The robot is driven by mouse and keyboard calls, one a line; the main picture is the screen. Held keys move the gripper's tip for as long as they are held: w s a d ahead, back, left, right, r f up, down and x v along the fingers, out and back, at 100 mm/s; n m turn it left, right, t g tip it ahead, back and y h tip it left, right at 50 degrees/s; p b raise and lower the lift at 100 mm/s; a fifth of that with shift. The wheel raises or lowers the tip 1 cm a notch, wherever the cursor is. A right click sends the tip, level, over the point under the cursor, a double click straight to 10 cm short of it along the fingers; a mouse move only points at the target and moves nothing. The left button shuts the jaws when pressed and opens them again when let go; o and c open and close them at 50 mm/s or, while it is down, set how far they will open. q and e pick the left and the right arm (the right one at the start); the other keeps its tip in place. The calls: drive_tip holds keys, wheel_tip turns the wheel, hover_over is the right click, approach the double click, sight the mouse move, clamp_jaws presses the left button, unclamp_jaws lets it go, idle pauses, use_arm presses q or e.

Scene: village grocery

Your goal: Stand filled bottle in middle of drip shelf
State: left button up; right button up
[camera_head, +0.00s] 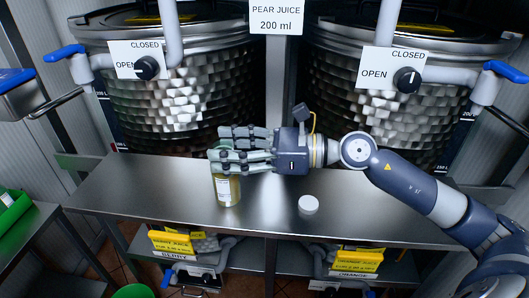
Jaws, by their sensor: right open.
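A bottle (228,190) with a yellowish filling and a pale label stands upright on the metal drip shelf (137,190), left of its middle. Its top is hidden behind my right gripper (217,150). The right gripper reaches in from the right, and its open fingers are at the upper part of the bottle, on either side as seen here. I cannot tell whether they touch it. A white round cap (308,205) lies on the shelf to the right of the bottle. My left gripper does not show.
Two hammered metal tanks (180,105) with black valve knobs and blue-handled taps stand behind the shelf. A sign (276,18) reads pear juice 200 ml. Yellow-labelled boxes (172,243) sit below. The shelf's left end is bare. A green crate (12,210) is at the far left.

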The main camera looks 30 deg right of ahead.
drive_tip(key=b+v, duration=0.5)
drive_tip(key=v, duration=0.5)
drive_tip(key=shift+f, duration=0.1)
idle(0.6)
